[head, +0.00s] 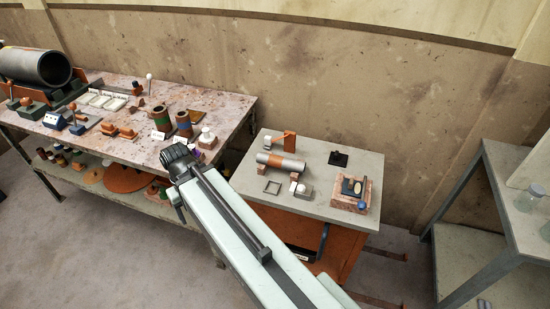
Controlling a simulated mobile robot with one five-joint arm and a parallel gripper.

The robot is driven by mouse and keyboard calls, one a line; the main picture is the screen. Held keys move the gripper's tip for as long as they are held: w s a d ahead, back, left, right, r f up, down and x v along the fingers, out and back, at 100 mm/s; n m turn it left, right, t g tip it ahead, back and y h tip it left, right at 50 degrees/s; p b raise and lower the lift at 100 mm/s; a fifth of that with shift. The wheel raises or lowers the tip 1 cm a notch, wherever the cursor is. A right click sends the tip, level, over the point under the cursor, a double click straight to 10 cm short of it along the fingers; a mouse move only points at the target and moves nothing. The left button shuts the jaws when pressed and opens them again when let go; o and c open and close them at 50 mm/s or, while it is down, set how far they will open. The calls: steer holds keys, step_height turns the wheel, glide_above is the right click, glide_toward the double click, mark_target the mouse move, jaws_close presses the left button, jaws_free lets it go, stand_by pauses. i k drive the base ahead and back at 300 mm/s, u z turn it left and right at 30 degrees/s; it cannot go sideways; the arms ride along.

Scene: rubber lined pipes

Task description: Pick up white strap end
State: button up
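I cannot pick out the white strap end for certain. A small white piece (294,176) shows at the front of the grey pipe with an orange band (281,162) on the small grey-topped table (318,201). Another rounded white piece (206,135) sits on a small block at the right end of the long bench (232,104). My gripper (176,157) is at the far end of my pale green arm, in front of the long bench's right end. Its fingers are too small and dark to tell whether they are open or hold anything.
Banded cylinders (183,123) stand on the long bench behind my gripper. A large dark pipe (40,67) lies at its left. A reddish block (353,192) with a blue ball sits on the small table. A grey shelf (515,205) stands right. Floor is clear at lower left.

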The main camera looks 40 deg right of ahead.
mark_target(267, 146)
steer(key=u, duration=2.45)
steer(key=k, duration=1.05)
steer(key=z, duration=0.95)
steer(key=i, duration=1.35)
steer(key=u, duration=0.05)
